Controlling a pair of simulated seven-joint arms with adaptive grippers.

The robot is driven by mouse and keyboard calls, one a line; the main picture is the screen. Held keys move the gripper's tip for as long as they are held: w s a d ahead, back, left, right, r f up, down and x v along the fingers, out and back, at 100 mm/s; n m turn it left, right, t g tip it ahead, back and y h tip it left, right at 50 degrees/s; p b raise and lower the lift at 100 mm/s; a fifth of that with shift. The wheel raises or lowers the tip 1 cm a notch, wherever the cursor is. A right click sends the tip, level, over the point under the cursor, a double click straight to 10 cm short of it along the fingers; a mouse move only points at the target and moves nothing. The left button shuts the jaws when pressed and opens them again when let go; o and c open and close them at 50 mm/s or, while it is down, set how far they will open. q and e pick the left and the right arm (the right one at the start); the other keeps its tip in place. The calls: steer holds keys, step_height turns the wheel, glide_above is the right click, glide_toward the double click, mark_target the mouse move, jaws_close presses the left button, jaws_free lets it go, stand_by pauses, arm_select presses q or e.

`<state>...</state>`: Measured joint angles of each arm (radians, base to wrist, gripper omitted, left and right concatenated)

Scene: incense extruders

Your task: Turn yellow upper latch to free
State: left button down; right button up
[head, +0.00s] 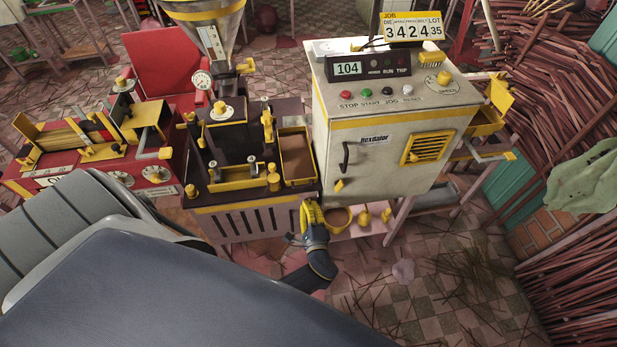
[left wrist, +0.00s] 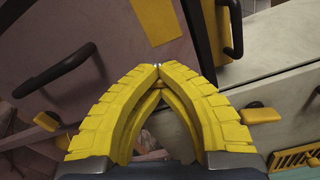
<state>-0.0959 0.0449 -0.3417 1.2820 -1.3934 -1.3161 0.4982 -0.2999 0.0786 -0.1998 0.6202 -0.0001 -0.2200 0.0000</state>
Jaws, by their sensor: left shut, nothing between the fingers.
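A small yellow latch (head: 339,185) sits on the left side of the white cabinet's (head: 380,150) front, below a black handle (head: 346,157). In the left wrist view one yellow latch (left wrist: 258,113) lies right of the fingers on a pale panel and another yellow tab (left wrist: 48,121) lies to their left. I cannot tell which is the upper latch, or how it is turned. My left gripper (head: 308,203) is below and left of the cabinet latch. Its yellow fingertips (left wrist: 158,67) meet, with nothing between them. My right gripper is not in view.
Black handles (left wrist: 55,72) stick out near the fingers in the left wrist view. A yellow vent (head: 428,147) is on the cabinet front. A dark extruder bench (head: 245,195) stands left of the cabinet. A low shelf with yellow pieces (head: 364,218) is right of the gripper.

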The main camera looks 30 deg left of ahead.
arm_select(q)
steer(key=shift+a+r, duration=0.2)
steer(key=shift+a, duration=0.15)
steer(key=c, duration=1.4)
jaws_free()
steer(key=shift+s+f, duration=0.1)
steer(key=shift+s, duration=0.05)
steer(key=o, duration=0.4)
steer(key=shift+o, duration=0.2)
steer(key=shift+d, duration=0.1)
steer(key=shift+d, duration=0.1)
steer(key=v, duration=1.2)
steer(key=shift+o, duration=0.2)
